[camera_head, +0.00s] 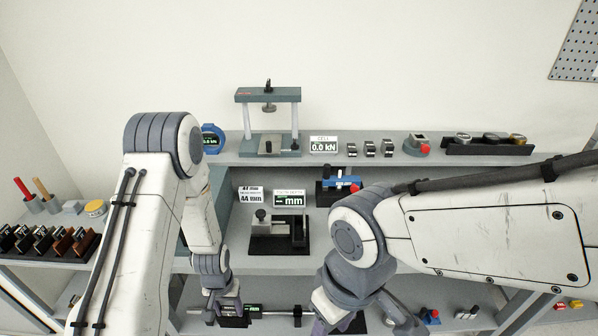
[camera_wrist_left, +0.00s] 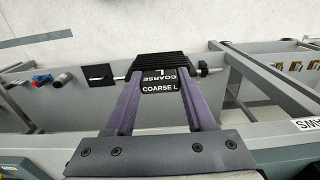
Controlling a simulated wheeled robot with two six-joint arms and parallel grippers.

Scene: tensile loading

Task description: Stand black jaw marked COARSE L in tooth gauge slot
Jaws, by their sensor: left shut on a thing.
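The black jaw (camera_wrist_left: 165,66), ribbed along its top and labelled COARSE L, is between the purple fingers of my left gripper (camera_wrist_left: 162,85) in the left wrist view. The fingers are shut on it. In the head view my left gripper (camera_head: 222,308) is low, below and left of the tooth gauge; the jaw is hard to make out there. The tooth gauge (camera_head: 280,238) is a dark fixture on the middle shelf, under a tooth depth display (camera_head: 290,198) with no number. I cannot make out its slot clearly. My right gripper (camera_head: 345,322) is at the bottom edge, largely hidden by its arm.
A rod with a green display (camera_head: 253,310) lies on the lower shelf by my left gripper. A blue and red device (camera_head: 340,182) stands right of the gauge. A load frame (camera_head: 268,120) stands on the top shelf. A rack of jaws (camera_head: 45,241) is at left.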

